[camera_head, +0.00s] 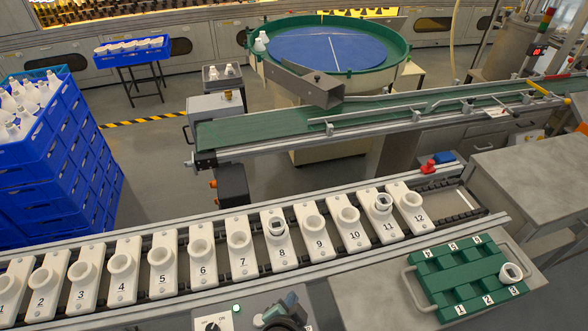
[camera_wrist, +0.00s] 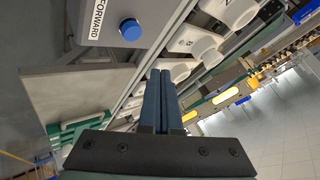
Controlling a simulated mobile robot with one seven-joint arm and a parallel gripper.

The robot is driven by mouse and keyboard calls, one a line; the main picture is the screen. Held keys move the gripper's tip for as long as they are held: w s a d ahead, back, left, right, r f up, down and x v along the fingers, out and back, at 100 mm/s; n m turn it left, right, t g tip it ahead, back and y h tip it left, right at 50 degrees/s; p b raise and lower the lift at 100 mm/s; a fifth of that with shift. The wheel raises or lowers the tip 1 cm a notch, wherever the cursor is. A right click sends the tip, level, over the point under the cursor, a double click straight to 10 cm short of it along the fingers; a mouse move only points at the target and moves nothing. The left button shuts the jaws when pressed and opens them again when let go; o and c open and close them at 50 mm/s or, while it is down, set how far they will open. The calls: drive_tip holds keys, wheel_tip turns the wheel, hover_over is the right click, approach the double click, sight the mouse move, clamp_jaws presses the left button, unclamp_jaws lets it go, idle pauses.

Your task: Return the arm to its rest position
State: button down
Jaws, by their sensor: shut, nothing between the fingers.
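My gripper (camera_wrist: 160,78) shows in the wrist view with its two dark blue fingers pressed together and nothing between them. It points over the row of white holders (camera_wrist: 195,45). In the head view, what looks like my gripper (camera_head: 284,307) is at the bottom edge, over the grey control panel (camera_head: 238,325). Most of my arm is out of view there. I cannot tell its exact height above the panel.
Numbered white holders (camera_head: 160,255) line the near conveyor; 8 and 11 hold pieces with dark square tops. A box with a blue button (camera_wrist: 130,29) is near my gripper. Blue crates (camera_head: 55,160) stand left.

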drive_tip(key=w+r+n+t, duration=0.2)
drive_tip(key=w+r+t, duration=0.15)
drive_tip(key=r, duration=0.95)
drive_tip(key=w+r+n+t, duration=0.1)
drive_tip(key=w+r+t, duration=0.25)
drive_tip(key=r, duration=0.95)
drive_tip(key=w+r+n+t, duration=0.2)
drive_tip(key=w+r, duration=0.2)
drive_tip(key=r, duration=0.9)
drive_tip(key=s+r+n+t, duration=0.2)
drive_tip(key=s+r, duration=0.3)
drive_tip(key=r, duration=0.5)
drive_tip(key=s+r+n+t+y, duration=0.1)
drive_tip(key=s+r+t, duration=0.3)
drive_tip(key=r, duration=0.6)
drive_tip(key=s+r+n+t, duration=0.2)
drive_tip(key=s+r+t, duration=0.1)
drive_tip(key=s+r, duration=0.4)
wheel_tip(320, 180, up, 3)
drive_tip(key=shift+d+r+n, duration=0.2)
drive_tip(key=shift+d+n, duration=0.05)
drive_tip(key=shift+n, duration=0.15)
drive_tip(key=shift+w, duration=0.1)
